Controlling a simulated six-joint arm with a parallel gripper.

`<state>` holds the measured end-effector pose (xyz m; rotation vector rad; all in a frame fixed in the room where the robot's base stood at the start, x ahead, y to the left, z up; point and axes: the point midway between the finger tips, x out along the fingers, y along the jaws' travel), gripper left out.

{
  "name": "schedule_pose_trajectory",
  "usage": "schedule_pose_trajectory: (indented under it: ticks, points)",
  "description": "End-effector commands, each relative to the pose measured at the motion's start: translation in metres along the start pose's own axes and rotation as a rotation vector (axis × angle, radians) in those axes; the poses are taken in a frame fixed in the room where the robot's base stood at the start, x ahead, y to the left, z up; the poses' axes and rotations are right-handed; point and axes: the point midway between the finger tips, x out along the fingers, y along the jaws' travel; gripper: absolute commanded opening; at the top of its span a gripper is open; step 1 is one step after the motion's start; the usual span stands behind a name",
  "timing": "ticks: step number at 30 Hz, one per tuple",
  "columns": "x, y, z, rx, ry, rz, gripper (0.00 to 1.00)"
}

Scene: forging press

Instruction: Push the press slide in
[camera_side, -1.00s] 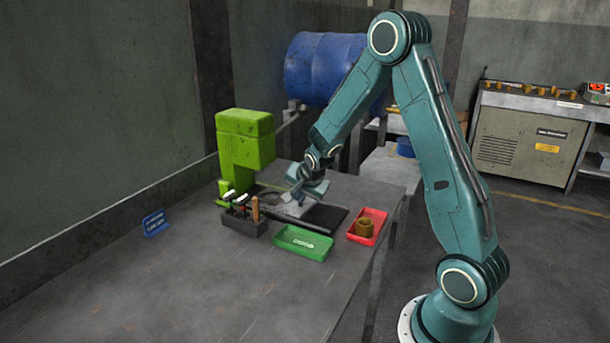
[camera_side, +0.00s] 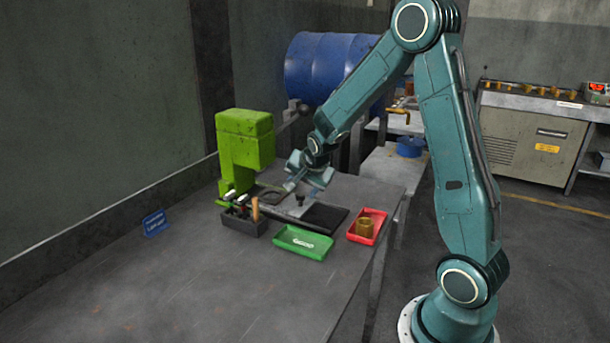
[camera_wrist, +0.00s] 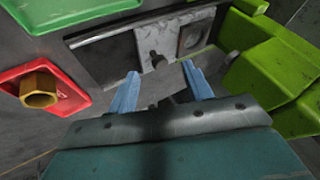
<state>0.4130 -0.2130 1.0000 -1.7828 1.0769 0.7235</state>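The press (camera_side: 245,150) is a green C-shaped block at the left rear of the bench. Its slide (camera_side: 291,209) is a light grey plate on a dark rail (camera_side: 327,217), in front of the press. A dark upright knob (camera_side: 300,199) stands on the slide. My gripper (camera_side: 291,186) is above the slide, apart from the knob. In the wrist view its blue fingers (camera_wrist: 160,71) are spread with nothing between them, and the knob (camera_wrist: 157,60) shows beyond the tips. The slide (camera_wrist: 148,45) and press (camera_wrist: 270,75) also show there.
A black tool holder (camera_side: 243,222), a green tray (camera_side: 302,243) and a red tray (camera_side: 380,229) holding a brass part (camera_side: 365,226) stand along the near side of the rail. A blue sign (camera_side: 155,222) is at left. The front of the bench is clear.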

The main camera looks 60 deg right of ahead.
Motion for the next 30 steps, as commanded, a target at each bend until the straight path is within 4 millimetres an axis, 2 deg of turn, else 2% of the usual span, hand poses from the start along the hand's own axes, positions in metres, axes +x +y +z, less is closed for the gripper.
schedule_pose_trajectory:
  ticks: [9,15,30]
  points:
    - [0.012,-0.022,-0.023,-0.131,-0.110,0.101,0.50]
    - [0.013,-0.037,-0.041,-0.254,-0.219,0.166,0.50]
    - [-0.010,-0.056,-0.087,-0.562,-0.504,0.251,0.50]
